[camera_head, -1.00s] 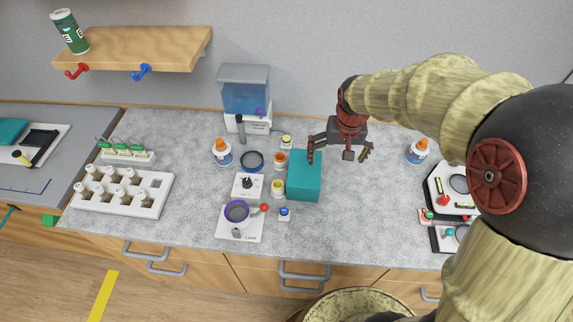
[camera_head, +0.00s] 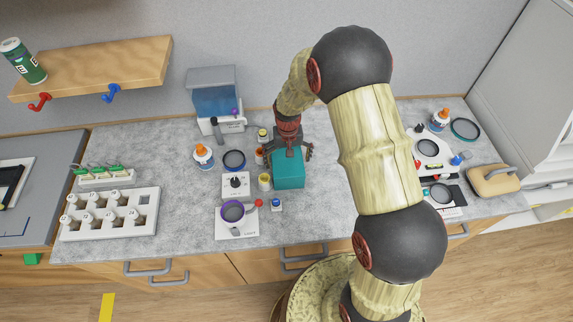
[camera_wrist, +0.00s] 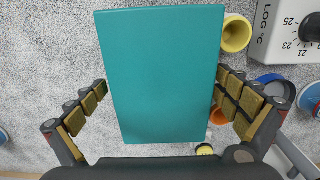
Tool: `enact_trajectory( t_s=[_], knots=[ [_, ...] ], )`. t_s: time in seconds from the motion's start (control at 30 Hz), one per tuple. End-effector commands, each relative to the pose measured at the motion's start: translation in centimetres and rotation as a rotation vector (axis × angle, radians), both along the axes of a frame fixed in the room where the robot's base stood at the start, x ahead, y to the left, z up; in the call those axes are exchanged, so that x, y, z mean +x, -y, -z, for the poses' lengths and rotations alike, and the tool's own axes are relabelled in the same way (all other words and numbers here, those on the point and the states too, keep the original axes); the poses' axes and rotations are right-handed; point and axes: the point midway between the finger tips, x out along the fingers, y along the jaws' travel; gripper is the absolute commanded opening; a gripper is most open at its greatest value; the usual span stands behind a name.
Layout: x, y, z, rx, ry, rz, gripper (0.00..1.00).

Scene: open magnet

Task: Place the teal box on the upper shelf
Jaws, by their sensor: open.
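The teal box (camera_head: 288,172) stands on the grey speckled counter, right of several small jars. My gripper (camera_head: 292,152) is open just above and behind the box. In the wrist view the teal box (camera_wrist: 163,75) fills the middle, and my gripper's fingers (camera_wrist: 163,105) lie on its left and right sides, with a gap on the left; on the right they are close to it, and I cannot tell if they touch. The wooden upper shelf (camera_head: 95,70) is on the wall at the upper left, with a green can (camera_head: 22,62) at its left end.
A yellow jar (camera_wrist: 236,33) and an orange jar (camera_wrist: 218,115) stand close to the box. A hotplate (camera_head: 236,185), a glue bottle (camera_head: 203,157) and a blue-tank machine (camera_head: 214,98) are left of it. Red and blue hooks hang under the shelf. The shelf's right part is bare.

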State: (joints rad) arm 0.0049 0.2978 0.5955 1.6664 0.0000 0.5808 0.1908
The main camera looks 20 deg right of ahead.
Motion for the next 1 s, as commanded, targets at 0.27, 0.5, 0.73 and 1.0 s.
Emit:
enact_trajectory(
  t_s=[0.27, 0.5, 0.73, 1.0],
  knots=[
    [-0.1, -0.3, 3.7, 0.000, -0.002, 0.000, 1.00],
    [0.0, -0.3, 3.8, 0.000, -0.001, -0.001, 0.99],
    [0.0, -0.3, 3.8, 0.000, -0.001, -0.001, 0.86],
    [0.0, -0.3, 3.8, 0.000, -0.001, -0.001, 0.70]
  ],
)
